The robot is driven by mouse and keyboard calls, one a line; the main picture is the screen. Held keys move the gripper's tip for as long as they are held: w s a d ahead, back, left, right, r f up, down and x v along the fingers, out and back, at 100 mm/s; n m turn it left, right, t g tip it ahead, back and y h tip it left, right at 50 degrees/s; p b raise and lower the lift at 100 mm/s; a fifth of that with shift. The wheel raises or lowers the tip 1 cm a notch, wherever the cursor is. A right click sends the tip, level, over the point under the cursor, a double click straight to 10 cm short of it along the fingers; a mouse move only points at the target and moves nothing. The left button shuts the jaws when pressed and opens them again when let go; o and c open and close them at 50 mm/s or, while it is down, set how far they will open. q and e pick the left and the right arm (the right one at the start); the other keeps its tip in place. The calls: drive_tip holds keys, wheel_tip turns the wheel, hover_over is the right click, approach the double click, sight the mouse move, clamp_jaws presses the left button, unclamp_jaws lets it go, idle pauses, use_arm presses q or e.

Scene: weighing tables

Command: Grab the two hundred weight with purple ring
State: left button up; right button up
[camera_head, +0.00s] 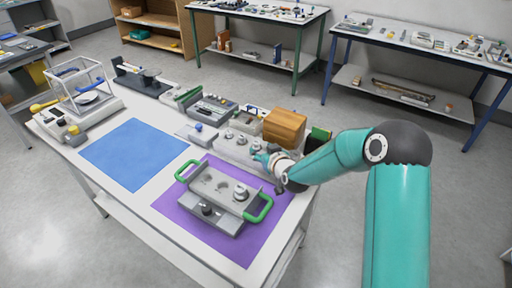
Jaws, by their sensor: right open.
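A grey weight block (222,151) stands at the back of the white table, with several small metal weights (229,134) in a row on it. The rings on these weights are too small to tell their colours, so I cannot pick out the one with the purple ring. Another metal weight (241,192) sits in a grey tray with green handles (213,184) on the purple mat. My right gripper (262,158) is open at the right end of the weight block and partly covers it. I cannot tell whether it touches a weight. My left gripper is not in view.
A wooden box (284,128) stands just behind my right gripper. A blue mat (135,153) lies bare on the left. A balance with a clear case (82,86) stands at the far left corner. The purple mat (241,251) is clear along its front.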

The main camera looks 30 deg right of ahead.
sight(258, 145)
drive_tip(key=p+x, duration=0.2)
drive_tip(key=x, duration=0.2)
drive_tip(key=shift+w+d+f, duration=0.1)
drive_tip(key=shift+d, duration=0.1)
drive_tip(key=shift+w+f, duration=0.25)
drive_tip(key=shift+w, duration=0.2)
clamp_jaws()
